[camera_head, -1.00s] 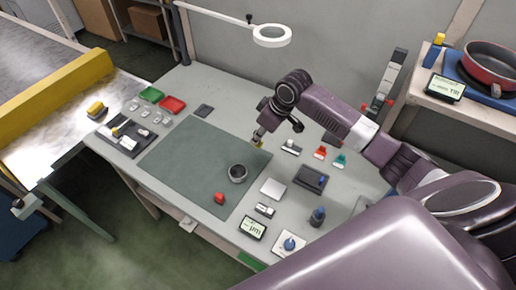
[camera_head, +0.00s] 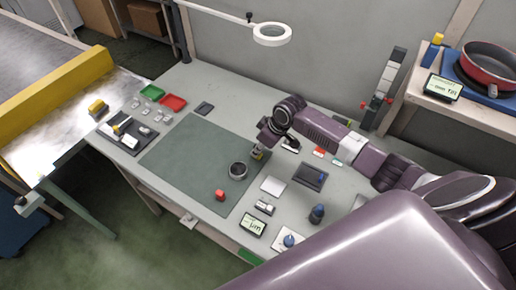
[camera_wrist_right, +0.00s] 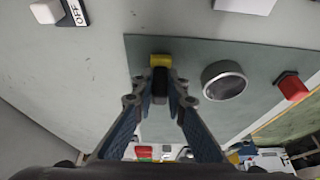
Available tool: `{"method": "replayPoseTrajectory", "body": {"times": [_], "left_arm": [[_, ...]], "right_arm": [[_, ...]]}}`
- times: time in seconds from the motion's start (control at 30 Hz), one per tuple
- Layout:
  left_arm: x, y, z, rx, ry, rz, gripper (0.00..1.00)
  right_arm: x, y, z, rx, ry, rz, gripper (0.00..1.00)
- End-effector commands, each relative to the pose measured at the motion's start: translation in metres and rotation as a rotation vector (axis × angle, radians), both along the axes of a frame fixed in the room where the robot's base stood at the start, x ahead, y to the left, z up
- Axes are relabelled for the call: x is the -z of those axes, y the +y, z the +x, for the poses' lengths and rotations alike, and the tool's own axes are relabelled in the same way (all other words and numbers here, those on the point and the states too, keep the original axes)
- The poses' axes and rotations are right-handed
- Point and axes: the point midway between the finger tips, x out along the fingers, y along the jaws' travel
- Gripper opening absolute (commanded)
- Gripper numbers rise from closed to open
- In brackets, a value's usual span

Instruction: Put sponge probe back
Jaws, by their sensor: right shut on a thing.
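My right gripper (camera_head: 260,147) is over the far right edge of the green-grey mat (camera_head: 185,160). In the right wrist view the gripper (camera_wrist_right: 161,92) is shut on a small dark piece with a yellow block at its end, which looks like the sponge probe (camera_wrist_right: 160,60). The yellow end also shows in the head view (camera_head: 257,155). I cannot tell whether it touches the mat. A grey round cup or ring (camera_head: 238,170) stands close by on the mat, apart from the probe. My left gripper is not in view.
A red block (camera_head: 220,195) sits on the mat. A white square (camera_head: 273,186), a dark box (camera_head: 310,177), a dark blue-topped bottle (camera_head: 317,213) and a small display (camera_head: 253,224) stand to the right. Green (camera_head: 152,93) and red (camera_head: 173,103) trays lie at the back left.

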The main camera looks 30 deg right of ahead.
Motion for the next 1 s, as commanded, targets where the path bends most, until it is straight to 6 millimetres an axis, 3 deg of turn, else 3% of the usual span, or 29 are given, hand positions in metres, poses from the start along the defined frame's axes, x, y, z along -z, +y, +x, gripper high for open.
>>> {"method": "replayPoseTrajectory", "body": {"times": [0.2, 0.57, 0.77, 1.0], "left_arm": [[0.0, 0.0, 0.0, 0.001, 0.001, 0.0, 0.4], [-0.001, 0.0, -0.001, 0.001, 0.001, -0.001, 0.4], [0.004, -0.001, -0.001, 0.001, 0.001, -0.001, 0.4], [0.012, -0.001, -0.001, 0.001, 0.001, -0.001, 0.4]], "right_arm": [[0.001, 0.0, -0.001, 0.0, 0.001, 0.0, 0.3], [-0.006, -0.001, -0.001, 0.0, 0.001, -0.001, 0.3], [-0.032, -0.007, -0.011, -0.002, -0.003, -0.003, 0.3], [-0.079, -0.017, -0.027, -0.001, -0.001, -0.002, 0.3]]}}
